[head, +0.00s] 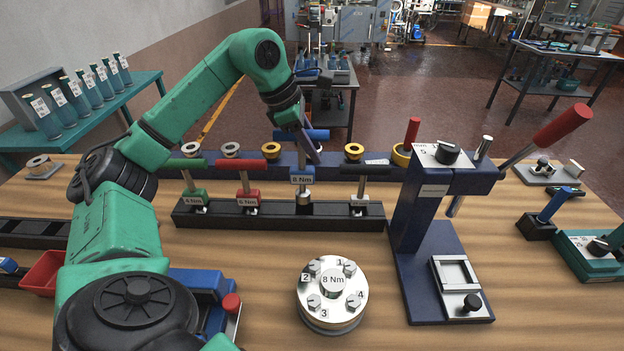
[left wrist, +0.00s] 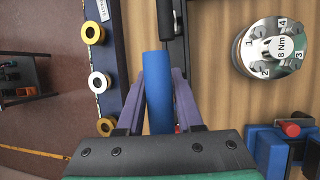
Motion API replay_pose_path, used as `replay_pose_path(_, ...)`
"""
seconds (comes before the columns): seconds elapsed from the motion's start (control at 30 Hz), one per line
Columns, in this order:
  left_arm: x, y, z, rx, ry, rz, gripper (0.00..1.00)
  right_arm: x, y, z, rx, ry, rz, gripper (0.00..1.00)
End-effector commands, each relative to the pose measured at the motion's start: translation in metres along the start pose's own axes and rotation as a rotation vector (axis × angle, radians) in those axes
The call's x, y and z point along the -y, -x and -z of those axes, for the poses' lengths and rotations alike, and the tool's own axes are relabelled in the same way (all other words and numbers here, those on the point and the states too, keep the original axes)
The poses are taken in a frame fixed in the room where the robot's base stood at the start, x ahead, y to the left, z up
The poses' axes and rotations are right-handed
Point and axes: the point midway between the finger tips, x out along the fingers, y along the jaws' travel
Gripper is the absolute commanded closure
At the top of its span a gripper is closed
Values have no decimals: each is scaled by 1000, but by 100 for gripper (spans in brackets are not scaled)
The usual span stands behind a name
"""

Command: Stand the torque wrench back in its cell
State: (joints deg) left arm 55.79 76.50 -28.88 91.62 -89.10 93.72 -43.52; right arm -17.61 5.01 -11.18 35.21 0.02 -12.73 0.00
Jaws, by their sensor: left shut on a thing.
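The blue-handled torque wrench (head: 302,175), tagged 8 Nm, hangs upright over the black rack (head: 275,215), between the red and black wrenches. Its tag and handle sit higher than those of its neighbours. Its silver lower end is at the rack's top; whether it has entered the cell I cannot tell. My left gripper (head: 308,143) comes from above and is shut on the blue handle. In the left wrist view the blue handle (left wrist: 158,90) lies between the two purple fingers. My right gripper is in neither view.
In the rack stand a green wrench (head: 193,196), a red wrench (head: 248,194) and a black-handled wrench (head: 360,200). A dark blue rail with rings (head: 354,151) runs behind. A round 8 Nm flange (head: 332,290) and a blue lever press (head: 425,235) stand in front and to the right.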

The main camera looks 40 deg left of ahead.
Motion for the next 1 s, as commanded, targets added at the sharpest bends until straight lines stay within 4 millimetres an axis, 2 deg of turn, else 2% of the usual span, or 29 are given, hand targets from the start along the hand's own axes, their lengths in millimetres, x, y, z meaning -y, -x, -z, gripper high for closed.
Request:
replay_pose_path(0.03, 3, -14, 8, -5, 2, 2, 100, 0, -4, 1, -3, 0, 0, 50)
replay_pose_path(0.07, 5, -20, 10, -5, 1, 2, 100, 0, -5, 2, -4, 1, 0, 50)
replay_pose_path(0.37, 13, -62, 27, -1, 0, 1, 100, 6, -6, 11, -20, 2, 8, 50)
replay_pose_path(0.7, 14, -69, 29, 3, -1, -1, 100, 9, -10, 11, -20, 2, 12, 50)
replay_pose_path(0.73, 14, -68, 29, 2, -1, 0, 53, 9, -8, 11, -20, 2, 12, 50)
replay_pose_path(0.77, 14, -68, 28, 2, -1, 0, 42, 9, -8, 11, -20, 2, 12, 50)
replay_pose_path(0.8, 14, -68, 28, 2, -1, 0, 35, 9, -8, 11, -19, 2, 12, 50)
replay_pose_path(1.0, 14, -68, 28, 2, -1, 0, 35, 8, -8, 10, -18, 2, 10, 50)
